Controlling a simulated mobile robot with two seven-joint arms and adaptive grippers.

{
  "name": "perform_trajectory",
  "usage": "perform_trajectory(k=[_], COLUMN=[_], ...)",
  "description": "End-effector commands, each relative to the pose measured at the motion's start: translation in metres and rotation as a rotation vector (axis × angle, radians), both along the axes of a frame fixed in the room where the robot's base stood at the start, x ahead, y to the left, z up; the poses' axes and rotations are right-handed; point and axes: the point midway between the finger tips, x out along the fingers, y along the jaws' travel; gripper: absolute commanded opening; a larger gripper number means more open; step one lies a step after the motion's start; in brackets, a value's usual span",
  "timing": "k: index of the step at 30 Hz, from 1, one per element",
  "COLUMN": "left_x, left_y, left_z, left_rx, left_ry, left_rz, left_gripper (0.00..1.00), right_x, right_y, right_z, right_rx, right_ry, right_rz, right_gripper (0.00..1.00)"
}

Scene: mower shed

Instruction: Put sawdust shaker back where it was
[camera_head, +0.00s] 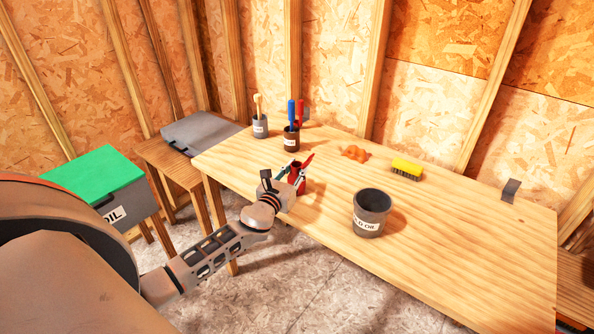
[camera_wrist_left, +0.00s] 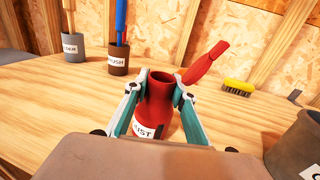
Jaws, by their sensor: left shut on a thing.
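The sawdust shaker (camera_wrist_left: 158,103) is a red, upright, open-topped container with a white label ending in "UST". It also shows in the head view (camera_head: 299,184), partly hidden by my gripper, near the left part of the workbench. My left gripper (camera_head: 292,173) is shut on it, with one teal finger on each side in the left wrist view (camera_wrist_left: 161,86). A red slanting piece (camera_wrist_left: 206,65) rises beside its rim; I cannot tell whether it belongs to the shaker. I cannot tell whether the shaker's base touches the bench. My right gripper is not in view.
The wooden workbench (camera_head: 330,215) holds a grey oil pot (camera_head: 371,214), a yellow brush (camera_head: 407,169), orange lumps (camera_head: 355,153), a brown brush cup (camera_head: 291,139) and a grey cup (camera_head: 260,127). A green-lidded oil box (camera_head: 95,177) stands left. The bench's front right is clear.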

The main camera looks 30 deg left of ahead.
Motion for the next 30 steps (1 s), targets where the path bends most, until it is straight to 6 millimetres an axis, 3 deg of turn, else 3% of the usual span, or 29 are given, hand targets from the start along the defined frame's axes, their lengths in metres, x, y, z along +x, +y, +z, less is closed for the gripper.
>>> perform_trajectory(k=[6,7,9,21,26,30], left_x=[0.000,0.000,0.000,0.000,-0.021,-0.049], left_y=[0.000,0.000,0.000,0.000,-0.003,-0.008], left_z=[-0.002,-0.002,-0.002,0.002,-0.001,-0.001], left_rx=[0.001,0.000,0.000,0.001,0.002,0.001], left_ry=[-0.001,0.000,0.000,0.000,0.002,0.003], left_rz=[0.000,0.000,0.000,0.000,-0.002,-0.003], left_gripper=[0.03,0.30,0.42,0.42,0.42,0.42], right_x=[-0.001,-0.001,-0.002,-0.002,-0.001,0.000], right_y=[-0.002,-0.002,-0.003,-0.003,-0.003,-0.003], right_z=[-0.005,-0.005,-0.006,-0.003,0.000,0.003], right_rx=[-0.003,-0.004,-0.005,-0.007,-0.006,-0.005], right_ry=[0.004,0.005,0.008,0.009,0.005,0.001], right_rz=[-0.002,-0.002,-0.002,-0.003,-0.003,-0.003], right_gripper=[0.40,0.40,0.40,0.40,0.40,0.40])
